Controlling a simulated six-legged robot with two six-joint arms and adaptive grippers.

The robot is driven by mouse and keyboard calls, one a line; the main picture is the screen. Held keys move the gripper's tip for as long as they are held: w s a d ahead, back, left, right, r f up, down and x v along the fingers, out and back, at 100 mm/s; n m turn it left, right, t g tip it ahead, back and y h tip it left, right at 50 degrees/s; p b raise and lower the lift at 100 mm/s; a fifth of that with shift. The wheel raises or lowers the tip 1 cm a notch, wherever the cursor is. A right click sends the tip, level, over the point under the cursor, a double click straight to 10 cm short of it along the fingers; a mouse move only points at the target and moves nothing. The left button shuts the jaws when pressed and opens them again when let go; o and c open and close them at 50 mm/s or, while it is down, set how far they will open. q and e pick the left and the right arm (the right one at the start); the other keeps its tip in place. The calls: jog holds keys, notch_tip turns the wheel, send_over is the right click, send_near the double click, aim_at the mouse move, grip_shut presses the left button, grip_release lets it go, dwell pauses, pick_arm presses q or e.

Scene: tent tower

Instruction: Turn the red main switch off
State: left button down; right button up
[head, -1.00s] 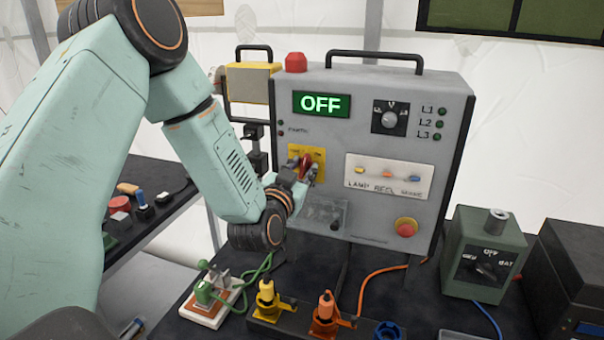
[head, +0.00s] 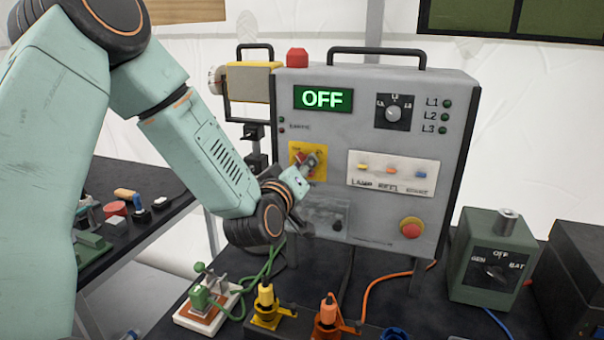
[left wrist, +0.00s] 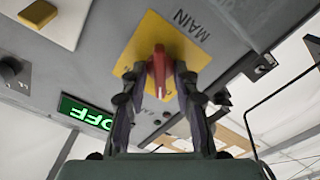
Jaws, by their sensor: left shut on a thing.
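The red main switch (left wrist: 158,75) sits on a yellow plate (left wrist: 185,42) marked MAIN on the grey panel. In the left wrist view its red handle stands between the two fingers of my left gripper (left wrist: 158,82), which is shut on it. In the head view my left gripper (head: 309,164) covers much of the handle in front of the yellow plate (head: 296,149). The green display (head: 322,98) above reads OFF. My right gripper is in neither view.
The panel (head: 440,95) also bears a black rotary selector (head: 393,113), a white plate with small coloured switches (head: 365,180) and a red stop button (head: 411,228). Yellow (head: 266,300) and orange (head: 328,315) connectors stand on the table below. A green box (head: 495,258) is at right.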

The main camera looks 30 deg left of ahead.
pick_arm(q)
jog(key=shift+s+d+f+n+b, duration=0.1)
jog(key=shift+f+n+b, duration=0.25)
jog(key=shift+n, duration=0.25)
jog(key=c, duration=1.5)
grip_release()
jog(key=shift+o, duration=0.5)
jog(key=shift+r, duration=0.15)
jog(key=v, duration=0.7)
jog(key=shift+s, duration=0.15)
